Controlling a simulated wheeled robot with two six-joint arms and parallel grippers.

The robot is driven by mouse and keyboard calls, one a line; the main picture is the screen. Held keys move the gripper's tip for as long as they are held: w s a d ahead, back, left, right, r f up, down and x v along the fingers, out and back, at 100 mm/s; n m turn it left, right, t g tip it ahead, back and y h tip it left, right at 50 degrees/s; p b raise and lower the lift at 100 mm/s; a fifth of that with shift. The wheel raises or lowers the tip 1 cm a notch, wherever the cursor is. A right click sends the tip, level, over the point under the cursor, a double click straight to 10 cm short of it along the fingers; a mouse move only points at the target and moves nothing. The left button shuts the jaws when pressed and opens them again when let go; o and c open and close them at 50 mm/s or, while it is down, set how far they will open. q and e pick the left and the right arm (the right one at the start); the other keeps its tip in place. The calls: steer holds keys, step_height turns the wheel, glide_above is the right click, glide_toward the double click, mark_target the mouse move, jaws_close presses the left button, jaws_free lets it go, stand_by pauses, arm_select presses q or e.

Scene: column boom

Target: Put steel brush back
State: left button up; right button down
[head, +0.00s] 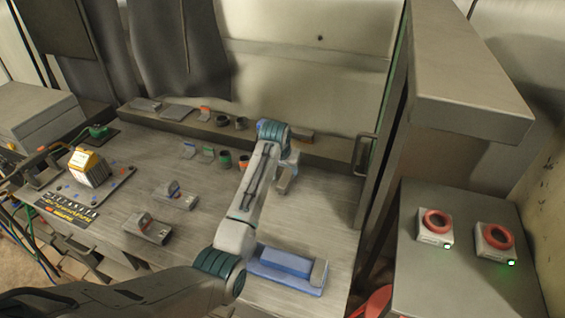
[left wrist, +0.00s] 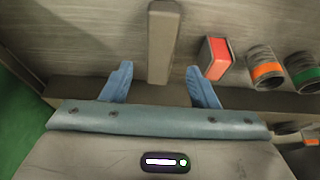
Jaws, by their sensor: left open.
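A long grey-brown bar, which may be the steel brush (left wrist: 163,40), lies between the fingertips in the left wrist view. Its bristles cannot be made out. My left gripper (left wrist: 160,88) has its two blue fingers spread, with a gap on each side of the bar. In the head view my left gripper (head: 288,172) is low over the back of the workbench, partly behind its own arm. A blue tray (head: 277,272) with a grey block at its right end lies at the front of the bench. My right gripper is not in view.
A red-faced block (left wrist: 216,57), an orange-banded ring (left wrist: 266,69) and a green-banded ring (left wrist: 302,70) stand beside the left gripper. A raised ledge (head: 335,148) runs along the back. A cabinet with a green-edged door (head: 378,110) bounds the right side.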

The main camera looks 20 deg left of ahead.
arm_select(q)
steer(key=shift+b+v, duration=0.45)
steer(key=shift+v, duration=2.35)
